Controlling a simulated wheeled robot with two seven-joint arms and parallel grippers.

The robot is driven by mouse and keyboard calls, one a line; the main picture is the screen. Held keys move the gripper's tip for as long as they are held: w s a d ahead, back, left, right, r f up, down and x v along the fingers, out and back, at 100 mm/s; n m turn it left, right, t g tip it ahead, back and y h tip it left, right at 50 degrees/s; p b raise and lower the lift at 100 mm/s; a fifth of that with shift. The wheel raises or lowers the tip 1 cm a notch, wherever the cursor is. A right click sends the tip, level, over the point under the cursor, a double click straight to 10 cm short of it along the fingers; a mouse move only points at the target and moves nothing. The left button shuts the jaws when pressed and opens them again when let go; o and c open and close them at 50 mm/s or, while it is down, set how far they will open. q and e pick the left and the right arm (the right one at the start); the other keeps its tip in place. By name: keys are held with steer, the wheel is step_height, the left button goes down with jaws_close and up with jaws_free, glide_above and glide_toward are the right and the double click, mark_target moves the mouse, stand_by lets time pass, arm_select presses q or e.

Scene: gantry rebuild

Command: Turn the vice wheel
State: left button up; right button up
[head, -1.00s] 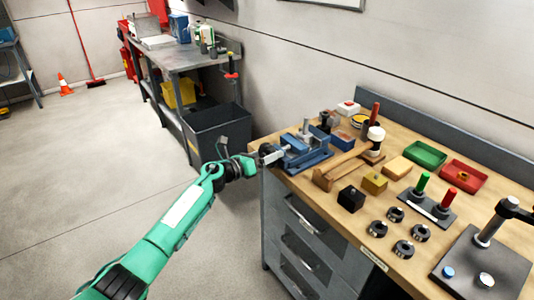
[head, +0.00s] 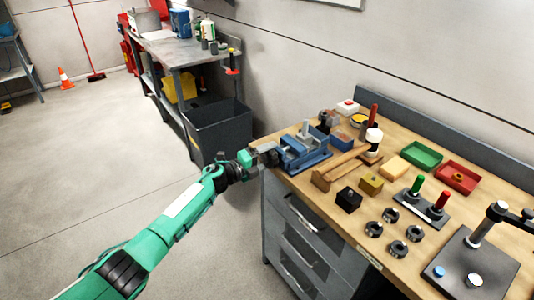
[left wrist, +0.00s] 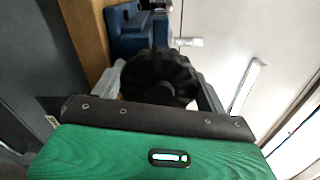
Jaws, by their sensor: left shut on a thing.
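The blue vice (head: 303,150) stands at the left end of the wooden workbench, its screw end facing left. The dark ribbed vice wheel (left wrist: 160,78) shows in the left wrist view, in front of the vice's blue body (left wrist: 128,30). My left gripper (head: 266,155) is at the vice's left end, just past the bench edge. Its fingers (left wrist: 158,88) lie on either side of the wheel and are shut on it. In the head view the gripper mostly hides the wheel. My right gripper is not in view.
On the workbench (head: 330,215) are a wooden mallet (head: 340,168), small blocks, several black rings (head: 397,249), a green tray (head: 421,155) and a red tray (head: 458,177). A dark bin (head: 218,130) stands behind my left gripper.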

arm_select(q)
steer(key=n+p, duration=0.1)
steer(key=n, duration=0.2)
steer(key=shift+n, duration=0.4)
steer(key=n+p, duration=0.2)
steer(key=n, duration=0.2)
steer(key=shift+f+n, duration=0.15)
steer(key=shift+n, duration=0.15)
steer(key=n+p, duration=0.1)
steer(key=n, duration=0.3)
steer(key=shift+f+p, duration=0.1)
steer(key=shift+p, duration=0.25)
steer(key=n, duration=0.3)
steer(key=n+p, duration=0.1)
steer(key=n, duration=0.2)
steer(key=shift+s+d+f+n+p, duration=0.1)
steer(key=shift+s+n+p, duration=0.1)
steer(key=shift+n+p, duration=0.15)
steer(key=n, duration=0.3)
steer(key=shift+n, duration=0.25)
steer(key=shift+s+n+p, duration=0.15)
steer(key=shift+n+p, duration=0.25)
steer(key=shift+n, duration=1)
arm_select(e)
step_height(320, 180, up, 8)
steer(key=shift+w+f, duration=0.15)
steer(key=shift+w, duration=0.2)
arm_select(q)
steer(key=shift+d, duration=0.1)
steer(key=o, duration=1)
